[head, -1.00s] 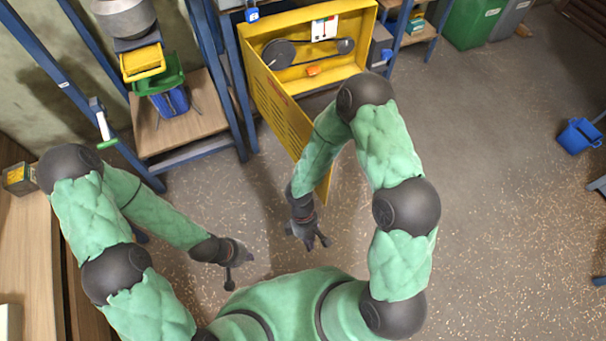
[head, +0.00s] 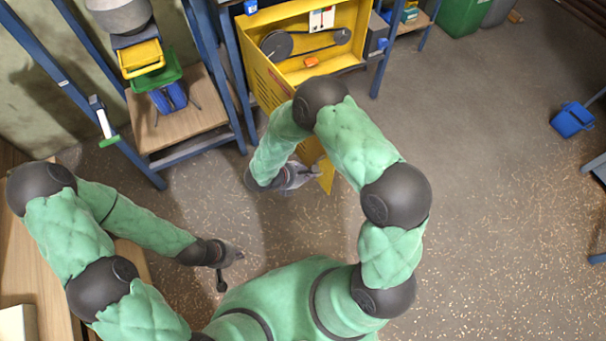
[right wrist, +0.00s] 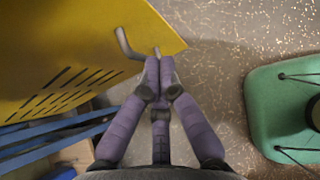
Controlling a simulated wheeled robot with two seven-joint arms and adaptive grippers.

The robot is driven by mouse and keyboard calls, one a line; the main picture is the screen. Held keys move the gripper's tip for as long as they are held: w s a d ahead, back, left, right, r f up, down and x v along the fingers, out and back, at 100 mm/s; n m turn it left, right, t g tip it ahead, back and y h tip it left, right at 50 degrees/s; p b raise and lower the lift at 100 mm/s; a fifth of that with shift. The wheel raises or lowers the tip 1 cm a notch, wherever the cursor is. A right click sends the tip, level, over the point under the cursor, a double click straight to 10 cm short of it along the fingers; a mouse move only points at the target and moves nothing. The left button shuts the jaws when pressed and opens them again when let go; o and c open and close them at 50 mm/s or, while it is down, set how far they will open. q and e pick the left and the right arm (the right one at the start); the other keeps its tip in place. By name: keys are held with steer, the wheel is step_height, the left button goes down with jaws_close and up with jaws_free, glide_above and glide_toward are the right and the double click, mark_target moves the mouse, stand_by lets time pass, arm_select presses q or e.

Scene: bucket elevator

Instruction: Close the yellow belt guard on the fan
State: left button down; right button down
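The yellow belt guard (head: 264,85) is a slotted panel swung open at the left side of the yellow fan housing (head: 357,17). Its lower corner (head: 326,178) sticks out towards me. In the right wrist view the guard (right wrist: 75,45) fills the upper left, with a grey bent handle (right wrist: 127,46) near its edge. My right gripper (head: 303,175) is at that edge; in the right wrist view its fingertips (right wrist: 158,68) are together on the handle's end. My left gripper (head: 230,268) hangs low at the left, fingers spread, away from the guard.
Inside the housing are a belt on pulleys (head: 277,44) and an orange part (head: 311,62). Blue frame posts and a wooden shelf (head: 178,112) with bins stand left of the guard. A blue bucket (head: 573,120) is far right. The floor between is clear.

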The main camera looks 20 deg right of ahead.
mark_target(333, 167)
steer(key=shift+w+d+f+b, duration=0.3)
steer(key=shift+d+f, duration=0.15)
steer(key=shift+d, duration=0.7)
steer(key=shift+w+d+f+b, duration=0.15)
steer(key=shift+d+f+b, duration=0.3)
steer(key=shift+d, duration=0.75)
steer(key=shift+w+d+f+b, duration=0.25)
steer(key=shift+d+f, duration=0.25)
steer(key=shift+d, duration=0.65)
